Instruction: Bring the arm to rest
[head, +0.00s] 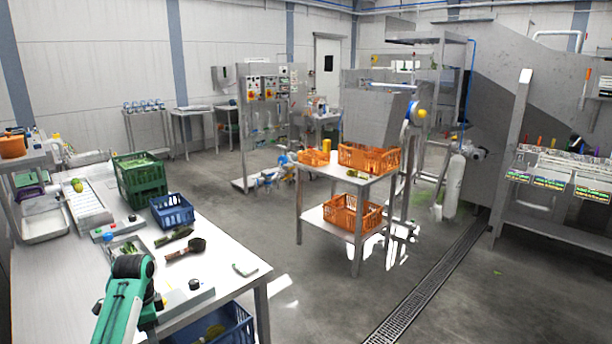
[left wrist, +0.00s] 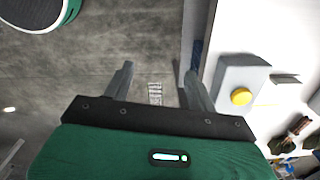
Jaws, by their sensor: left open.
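My left arm (head: 128,290), green with a black joint, comes in at the lower left of the head view, over the near end of the white table (head: 225,258). Its fingers cannot be made out there. In the left wrist view my left gripper (left wrist: 158,82) is open, its two grey fingers apart with nothing between them. They point over the grey floor beside a table edge. My right gripper is in neither view.
A grey box with a yellow button (left wrist: 241,96) stands right of the fingers. A steel cart (head: 330,172) with orange crates stands beyond open floor.

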